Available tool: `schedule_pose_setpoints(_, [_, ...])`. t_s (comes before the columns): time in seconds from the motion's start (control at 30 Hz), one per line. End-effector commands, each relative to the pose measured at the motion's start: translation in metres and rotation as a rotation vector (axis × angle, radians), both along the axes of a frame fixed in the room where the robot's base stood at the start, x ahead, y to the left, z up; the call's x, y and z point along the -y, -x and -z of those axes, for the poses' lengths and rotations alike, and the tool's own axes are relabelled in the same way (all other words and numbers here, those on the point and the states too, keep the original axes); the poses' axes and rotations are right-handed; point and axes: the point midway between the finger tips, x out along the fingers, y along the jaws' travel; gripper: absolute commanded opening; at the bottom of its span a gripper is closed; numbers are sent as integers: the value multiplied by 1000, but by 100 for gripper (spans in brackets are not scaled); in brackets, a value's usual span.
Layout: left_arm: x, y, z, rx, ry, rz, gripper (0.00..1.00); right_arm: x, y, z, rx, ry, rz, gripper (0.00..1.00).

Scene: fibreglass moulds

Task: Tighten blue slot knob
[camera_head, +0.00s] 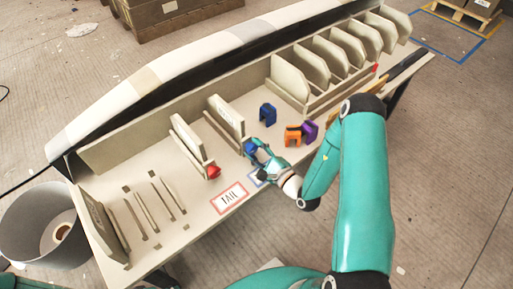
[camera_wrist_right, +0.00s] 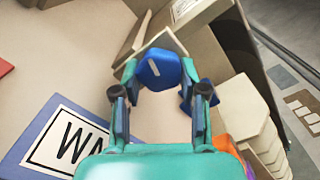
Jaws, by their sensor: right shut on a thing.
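The blue knob (camera_head: 248,148) sits at the near end of a panel slot on the mould table. In the wrist view the blue knob (camera_wrist_right: 160,70) shows its round face with a light slot mark. My right gripper (camera_head: 259,154) reaches it from the near right. In the wrist view the fingers of my right gripper (camera_wrist_right: 160,84) are shut on the knob, one on each side. The slotted panel (camera_head: 226,117) stands upright behind the knob. My left gripper is not in view.
A red knob (camera_head: 214,171) sits at the panel to the left. A blue clamp (camera_head: 267,114), an orange clamp (camera_head: 293,136) and a purple clamp (camera_head: 310,130) stand loose to the right. A TAIL label (camera_head: 230,198) lies near the front edge. A grey bin (camera_head: 38,215) stands left.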

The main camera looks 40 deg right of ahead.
Motion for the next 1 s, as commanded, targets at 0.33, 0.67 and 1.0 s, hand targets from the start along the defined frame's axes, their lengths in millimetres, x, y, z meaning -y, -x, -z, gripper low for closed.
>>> schedule_pose_setpoints(0.33, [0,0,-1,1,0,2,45,-7,0,-3,13,-5,22,7])
schedule_pose_setpoints(0.67, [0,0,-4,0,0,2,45,-11,-1,-5,10,-54,10,7])
schedule_pose_setpoints(1.0, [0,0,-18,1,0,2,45,-13,-1,-6,-11,-273,8,7])
